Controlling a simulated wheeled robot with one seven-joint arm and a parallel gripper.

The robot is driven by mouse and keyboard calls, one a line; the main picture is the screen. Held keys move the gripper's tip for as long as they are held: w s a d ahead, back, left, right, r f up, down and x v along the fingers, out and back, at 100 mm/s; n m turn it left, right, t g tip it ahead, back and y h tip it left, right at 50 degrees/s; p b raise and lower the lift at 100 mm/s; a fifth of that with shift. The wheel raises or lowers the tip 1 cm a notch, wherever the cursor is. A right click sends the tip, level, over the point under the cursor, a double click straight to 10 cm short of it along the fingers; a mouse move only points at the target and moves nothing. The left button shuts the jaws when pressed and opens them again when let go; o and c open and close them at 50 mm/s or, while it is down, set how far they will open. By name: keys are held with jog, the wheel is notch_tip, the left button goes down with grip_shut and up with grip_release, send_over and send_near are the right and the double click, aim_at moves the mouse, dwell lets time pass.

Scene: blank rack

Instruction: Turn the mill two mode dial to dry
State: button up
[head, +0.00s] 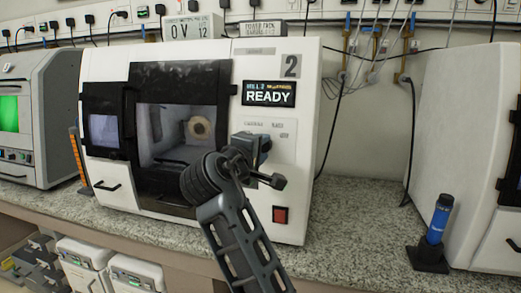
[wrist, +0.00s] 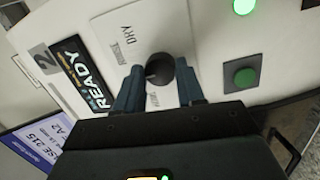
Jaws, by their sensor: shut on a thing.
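Mill two (head: 220,75) is the white machine marked 2, with a READY screen (head: 268,93) on its front. In the wrist view its mode dial (wrist: 161,68) is a round black knob with a small light mark towards its left. The DRY label (wrist: 127,34) is printed to the upper left of the knob there; the other labels are too blurred to read. My gripper (wrist: 159,84) has one finger on each side of the knob and is shut on it. In the head view my gripper (head: 258,150) is against the front panel and hides the dial.
A red switch (head: 280,215) sits low on the mill's front in the head view. A green button (wrist: 243,75) shows in the wrist view. A blue cylinder on a black stand (head: 436,225) and another white machine (head: 465,130) are at right. Bare counter (head: 350,220) lies between.

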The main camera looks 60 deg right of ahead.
jog(key=m+y+b, duration=0.1)
jog(key=m+b, duration=0.1)
jog(key=m, duration=0.4)
jog(key=m+y+b, duration=0.1)
jog(key=m+b, duration=0.1)
jog(key=m, duration=0.4)
jog(key=shift+m, duration=0.3)
dwell(0.4)
jog(key=o, duration=1)
jog(key=shift+w+r, duration=0.1)
jog(key=shift+v, duration=3.95)
